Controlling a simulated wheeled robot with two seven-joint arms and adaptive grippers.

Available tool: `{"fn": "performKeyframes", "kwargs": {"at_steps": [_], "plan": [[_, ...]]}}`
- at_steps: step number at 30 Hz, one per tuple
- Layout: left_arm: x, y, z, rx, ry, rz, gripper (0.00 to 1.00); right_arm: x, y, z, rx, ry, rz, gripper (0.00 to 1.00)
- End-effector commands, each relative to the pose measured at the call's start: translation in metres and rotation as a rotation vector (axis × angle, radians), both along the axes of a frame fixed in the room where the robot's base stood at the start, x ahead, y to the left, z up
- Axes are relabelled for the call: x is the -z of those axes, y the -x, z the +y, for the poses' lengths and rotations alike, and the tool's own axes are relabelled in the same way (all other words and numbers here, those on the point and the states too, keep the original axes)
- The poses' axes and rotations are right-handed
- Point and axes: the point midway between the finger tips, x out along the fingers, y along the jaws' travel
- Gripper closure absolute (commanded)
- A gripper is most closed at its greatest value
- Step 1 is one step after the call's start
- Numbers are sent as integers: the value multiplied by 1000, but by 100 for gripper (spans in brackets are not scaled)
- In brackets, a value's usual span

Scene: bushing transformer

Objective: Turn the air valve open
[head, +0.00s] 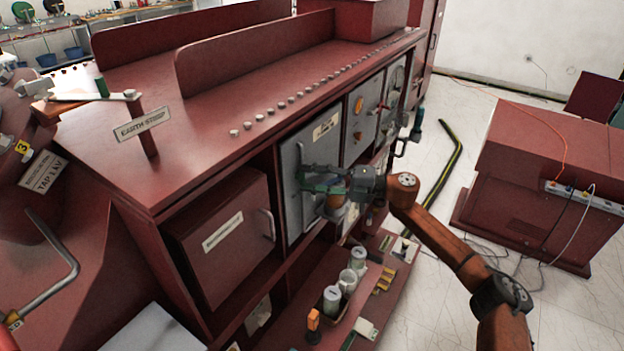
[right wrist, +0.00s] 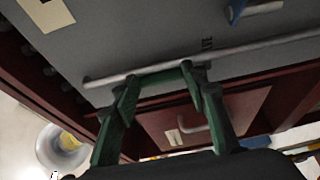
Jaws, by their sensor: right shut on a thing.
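My right gripper (head: 312,181) reaches in from the right to the grey panel (head: 318,142) on the front of the dark red cabinet. In the right wrist view its green fingers (right wrist: 168,70) are closed in at a long grey metal bar (right wrist: 115,77) that runs across the grey panel (right wrist: 120,35). A short marking on the panel near the bar is too blurred to read. I cannot tell from the frames whether this bar is the air valve's handle. My left gripper is not in view.
A red cabinet door (head: 225,232) with a handle is left of the panel. White cylinders (head: 347,283) and small parts stand on the low shelf below. A red console (head: 550,180) with cables stands to the right; white floor (head: 400,310) lies between.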

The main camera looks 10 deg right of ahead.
Motion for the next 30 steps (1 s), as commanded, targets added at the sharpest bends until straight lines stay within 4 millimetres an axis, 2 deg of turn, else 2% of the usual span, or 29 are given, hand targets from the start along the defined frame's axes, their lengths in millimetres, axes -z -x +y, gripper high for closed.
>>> {"fn": "performKeyframes", "kwargs": {"at_steps": [8,18,23,30], "plan": [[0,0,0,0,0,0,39,1,0,0,0,1,-1,42],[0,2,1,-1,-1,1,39,0,1,-4,1,1,0,42],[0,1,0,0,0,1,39,1,10,-24,2,2,1,42],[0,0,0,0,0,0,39,1,29,-71,3,2,2,42]]}}
